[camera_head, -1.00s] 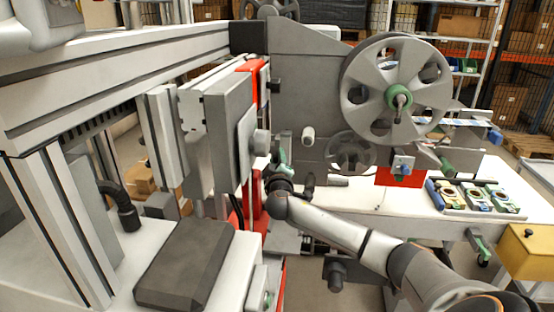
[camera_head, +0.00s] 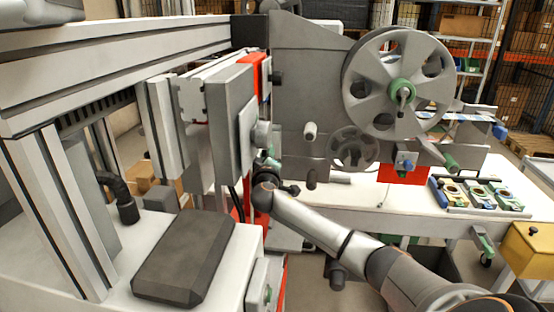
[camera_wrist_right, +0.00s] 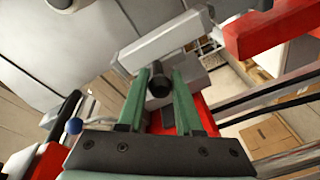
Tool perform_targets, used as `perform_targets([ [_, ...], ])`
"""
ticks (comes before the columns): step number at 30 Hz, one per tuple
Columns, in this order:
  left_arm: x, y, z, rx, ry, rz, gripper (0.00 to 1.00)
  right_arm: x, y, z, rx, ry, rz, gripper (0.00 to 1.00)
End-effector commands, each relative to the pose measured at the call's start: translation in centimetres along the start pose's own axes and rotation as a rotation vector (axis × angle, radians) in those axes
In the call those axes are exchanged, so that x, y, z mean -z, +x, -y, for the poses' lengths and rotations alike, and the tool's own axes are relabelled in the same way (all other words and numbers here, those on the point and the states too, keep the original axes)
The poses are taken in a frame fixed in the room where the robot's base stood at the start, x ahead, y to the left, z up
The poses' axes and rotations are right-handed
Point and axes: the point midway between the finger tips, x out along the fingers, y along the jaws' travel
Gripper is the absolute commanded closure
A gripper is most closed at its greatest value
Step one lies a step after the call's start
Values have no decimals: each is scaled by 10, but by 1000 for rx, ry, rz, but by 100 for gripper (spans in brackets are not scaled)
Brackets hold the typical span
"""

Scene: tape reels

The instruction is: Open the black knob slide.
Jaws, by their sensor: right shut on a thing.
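The black knob (camera_wrist_right: 158,82) shows in the right wrist view between the two green fingers of my right gripper (camera_wrist_right: 158,88). It sticks out from a light grey metal part (camera_wrist_right: 165,42). My right gripper is shut on the knob. In the head view my right gripper (camera_head: 266,163) is low beside the grey box-shaped unit (camera_head: 230,115), partly hidden by my own wrist. The knob cannot be made out there. My left gripper is not in view.
A large grey reel (camera_head: 377,70) with a green hub stands on the machine at the right. A red bar (camera_wrist_right: 270,32) is close to the right of the gripper in the wrist view. A dark grey block (camera_head: 185,258) lies on the front left surface.

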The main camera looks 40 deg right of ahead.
Motion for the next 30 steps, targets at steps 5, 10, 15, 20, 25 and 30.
perform_targets([
  [5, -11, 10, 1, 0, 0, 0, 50, 17, 4, 14, 1, 4, -1, 100],
  [10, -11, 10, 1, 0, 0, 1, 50, 22, 5, 14, 2, 0, -2, 100],
  [15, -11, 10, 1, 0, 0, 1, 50, 22, 5, 14, 2, 0, -3, 100],
  [20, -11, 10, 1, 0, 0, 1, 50, 22, 5, 14, 2, 0, -3, 50],
  [25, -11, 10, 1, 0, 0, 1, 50, 21, 5, 14, 2, 0, -2, 36],
  [30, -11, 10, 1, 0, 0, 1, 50, 21, 5, 14, 1, 0, -1, 36],
])
